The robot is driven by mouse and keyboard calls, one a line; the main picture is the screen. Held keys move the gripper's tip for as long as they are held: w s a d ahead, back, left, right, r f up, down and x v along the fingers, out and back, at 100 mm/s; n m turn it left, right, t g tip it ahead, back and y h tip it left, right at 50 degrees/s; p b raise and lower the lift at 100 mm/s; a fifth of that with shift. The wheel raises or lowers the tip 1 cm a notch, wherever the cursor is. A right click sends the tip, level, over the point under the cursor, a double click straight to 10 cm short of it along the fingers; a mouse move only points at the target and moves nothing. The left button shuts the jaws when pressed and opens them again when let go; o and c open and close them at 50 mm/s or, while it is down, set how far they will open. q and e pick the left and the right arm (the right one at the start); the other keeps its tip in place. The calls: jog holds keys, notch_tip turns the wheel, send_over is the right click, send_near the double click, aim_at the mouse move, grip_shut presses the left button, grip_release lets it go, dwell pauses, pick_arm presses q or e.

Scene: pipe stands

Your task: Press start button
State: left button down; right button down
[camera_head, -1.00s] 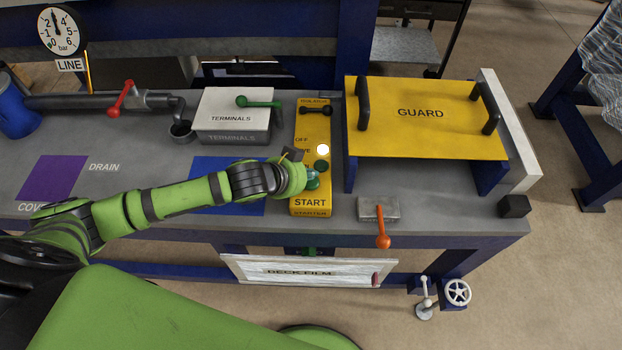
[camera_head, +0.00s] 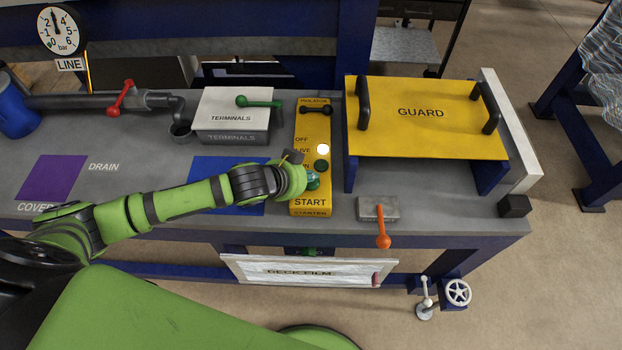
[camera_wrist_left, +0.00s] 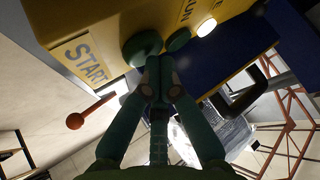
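The yellow starter box (camera_head: 310,205) is marked START and stands on the bench. Its green start button (camera_head: 314,182) is partly hidden behind my left gripper (camera_head: 307,181) in the head view. In the left wrist view the start button (camera_wrist_left: 140,48) is a large green dome beside the START lettering. The fingers of my left gripper (camera_wrist_left: 158,66) are shut together and empty, with their tips right at the button's edge. I cannot tell whether they touch it. My right gripper is not in view.
A smaller green round (camera_head: 321,165) and a lit white lamp (camera_head: 323,149) sit above the button. A yellow guard (camera_head: 420,115) stands to the right, a terminals box (camera_head: 233,110) to the left. An orange-handled lever (camera_head: 382,240) is at the front edge.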

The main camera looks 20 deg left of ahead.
pick_arm(q)
jog(key=shift+f, duration=0.35)
dwell(0.3)
jog(key=shift+r+p, duration=1)
jog(key=shift+p, duration=0.05)
notch_tip(320, 180, up, 5)
jog(key=p, duration=0.5)
jog(key=shift+r+p, duration=0.1)
jog(key=shift+p, duration=0.25)
